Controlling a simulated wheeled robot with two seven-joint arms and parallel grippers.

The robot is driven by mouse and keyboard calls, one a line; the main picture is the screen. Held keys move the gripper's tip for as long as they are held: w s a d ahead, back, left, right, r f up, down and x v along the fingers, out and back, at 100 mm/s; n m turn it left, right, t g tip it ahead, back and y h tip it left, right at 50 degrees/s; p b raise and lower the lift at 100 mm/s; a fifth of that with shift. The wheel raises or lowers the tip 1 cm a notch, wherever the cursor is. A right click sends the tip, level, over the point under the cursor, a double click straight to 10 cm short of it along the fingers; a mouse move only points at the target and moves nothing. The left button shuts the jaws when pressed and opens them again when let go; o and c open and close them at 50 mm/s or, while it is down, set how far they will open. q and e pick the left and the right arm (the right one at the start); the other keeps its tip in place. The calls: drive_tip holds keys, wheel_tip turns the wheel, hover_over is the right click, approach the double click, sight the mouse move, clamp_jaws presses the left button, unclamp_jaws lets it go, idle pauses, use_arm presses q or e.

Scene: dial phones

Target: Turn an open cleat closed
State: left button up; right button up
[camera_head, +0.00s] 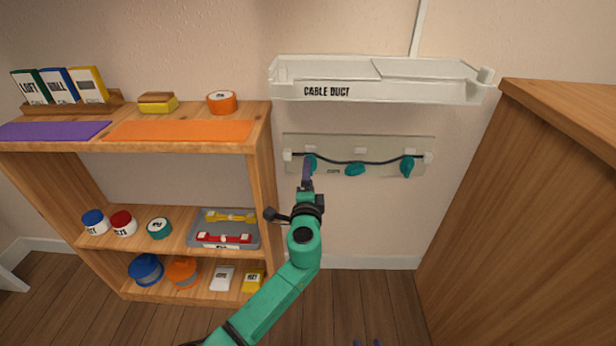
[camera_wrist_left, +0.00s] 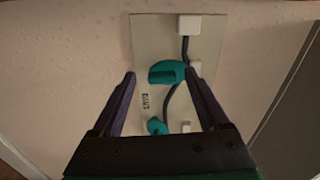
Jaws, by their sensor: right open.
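A pale panel (camera_head: 390,170) on the wall carries three teal cleats: a left one (camera_head: 312,161), a middle one (camera_head: 355,169) and a right one (camera_head: 407,166). A dark cable runs across them. The left and right cleats stand roughly upright; the middle one lies roughly level. My left gripper (camera_head: 307,164) is at the left cleat, partly hiding it. In the left wrist view its fingers are spread either side of that cleat (camera_wrist_left: 166,72), with the middle cleat (camera_wrist_left: 157,126) nearer the palm. Contact cannot be told. My right gripper (camera_head: 366,342) shows only its parted fingertips at the bottom edge.
A white cable duct (camera_head: 430,92) juts out above the panel. A wooden shelf unit (camera_head: 262,150) with tape, tins and a grey tray (camera_head: 200,240) stands left. A wooden cabinet (camera_head: 560,190) stands right. The wall below the panel is bare.

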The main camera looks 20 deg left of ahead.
use_arm(q)
drive_tip(key=p+v, duration=0.2)
drive_tip(key=v, duration=1.2)
drive_tip(key=shift+s, duration=0.25)
